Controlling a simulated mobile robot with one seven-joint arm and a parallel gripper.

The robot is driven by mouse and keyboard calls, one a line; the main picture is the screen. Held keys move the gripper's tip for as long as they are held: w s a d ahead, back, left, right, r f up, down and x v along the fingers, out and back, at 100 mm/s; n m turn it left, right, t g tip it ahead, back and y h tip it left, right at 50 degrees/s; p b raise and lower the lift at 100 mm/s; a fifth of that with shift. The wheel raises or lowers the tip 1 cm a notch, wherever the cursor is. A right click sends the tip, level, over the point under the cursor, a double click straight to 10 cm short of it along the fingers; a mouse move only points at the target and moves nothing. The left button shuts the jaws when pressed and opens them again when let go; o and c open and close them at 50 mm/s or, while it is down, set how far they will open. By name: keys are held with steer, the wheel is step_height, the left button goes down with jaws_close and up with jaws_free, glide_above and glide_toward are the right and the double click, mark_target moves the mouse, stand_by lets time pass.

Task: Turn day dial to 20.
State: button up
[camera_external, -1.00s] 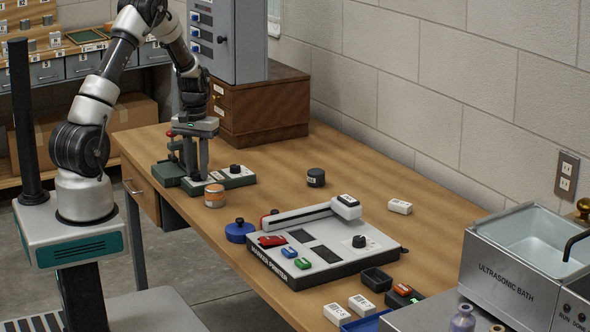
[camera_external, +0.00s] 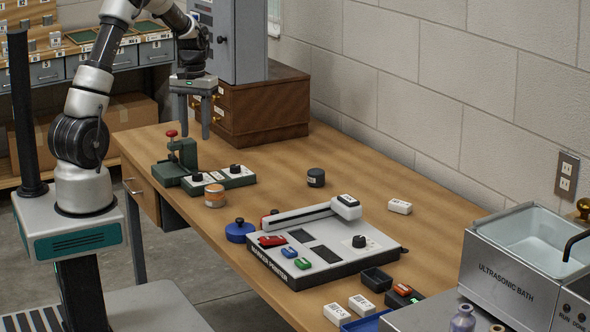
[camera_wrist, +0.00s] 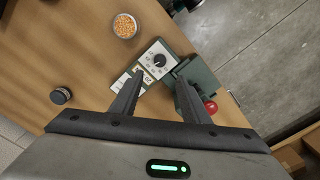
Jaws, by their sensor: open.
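A dark green dial unit (camera_external: 232,180) with a pale top stands on the bench, beside a green press with a red knob (camera_external: 171,133). It carries two black dials, a left dial (camera_external: 197,177) and a right dial (camera_external: 235,168). In the wrist view one dial (camera_wrist: 159,61) shows on a white scale; the other is largely hidden by a finger. I cannot read the dial settings or tell which is the day dial. My gripper (camera_external: 193,128) is open and empty, pointing down well above the unit; its fingers also show in the wrist view (camera_wrist: 158,82).
An orange-filled jar (camera_external: 214,196) stands in front of the unit and a dark round container (camera_external: 316,177) to its right. A wooden drawer chest (camera_external: 262,110) and grey cabinet stand behind. A marker printer (camera_external: 325,250) lies further right.

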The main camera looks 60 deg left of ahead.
step_height(320, 180, up, 6)
steer(key=shift+f+p, duration=0.1)
steer(key=shift+p, duration=0.2)
stand_by(0.3)
steer(key=s+d+r+m+t, duration=0.1)
steer(key=s+d+r+m, duration=0.2)
steer(key=d, duration=0.4)
steer(key=s+d+r+t, duration=0.2)
steer(key=d+r, duration=0.3)
steer(key=d, duration=0.3)
steer(key=s+d+r+m+t, duration=0.1)
steer(key=s+d+r+m, duration=0.2)
steer(key=d, duration=0.4)
steer(key=s+d+m+t, duration=0.2)
steer(key=s+d, duration=0.4)
steer(key=s, duration=0.1)
step_height(320, 180, up, 14)
steer(key=p, duration=1.3)
steer(key=shift+w+p, duration=0.2)
steer(key=shift+p, duration=0.1)
